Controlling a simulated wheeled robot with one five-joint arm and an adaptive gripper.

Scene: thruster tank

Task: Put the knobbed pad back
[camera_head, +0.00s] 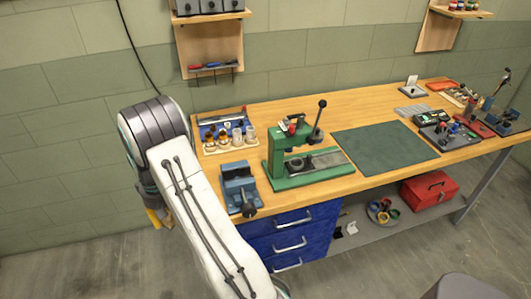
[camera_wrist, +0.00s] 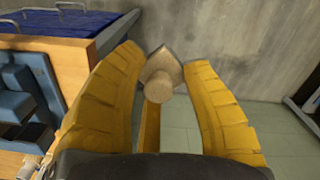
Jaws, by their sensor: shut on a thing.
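The knobbed pad (camera_wrist: 160,75) shows in the wrist view as a tan-grey, pointed flat piece with a round pale knob facing the camera. It is between the tips of the yellow fingers of my gripper (camera_wrist: 167,58), which is shut on it. In the head view my gripper (camera_head: 159,216) hangs off the left end of the workbench (camera_head: 370,112), over the floor. My own arm hides most of it there, and the pad cannot be seen in that view.
A blue vise (camera_head: 239,188), a tray of small jars (camera_head: 230,140) and a green press (camera_head: 292,155) stand on the bench's left part. A dark green mat (camera_head: 385,143) lies bare in the middle. A red toolbox (camera_head: 430,190) sits below. The wall is close behind.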

